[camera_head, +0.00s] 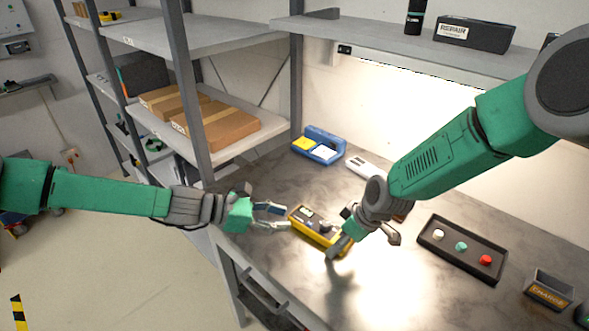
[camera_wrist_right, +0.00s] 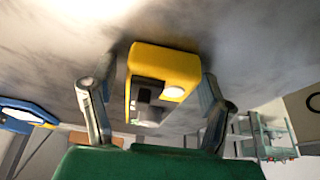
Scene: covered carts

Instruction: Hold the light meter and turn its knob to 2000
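The light meter (camera_head: 318,228), a yellow case with a dark face and a small display, lies on the grey worktop. My left gripper (camera_head: 272,216) is open and empty, just left of the meter with its fingers pointing at it. My right gripper (camera_head: 360,243) is over the meter's right end and partly covers it. In the right wrist view the meter (camera_wrist_right: 165,62) lies between the spread fingers of the right gripper (camera_wrist_right: 155,105), with gaps on both sides. The meter's dark face and a white disc show there. The knob's setting is too small to read.
A black tray (camera_head: 462,250) with white, green and red buttons is at the right, beside a small dark box (camera_head: 549,289). A blue holder (camera_head: 319,146) and a white device (camera_head: 368,167) lie behind. Shelf posts and cardboard boxes (camera_head: 216,124) stand at the left.

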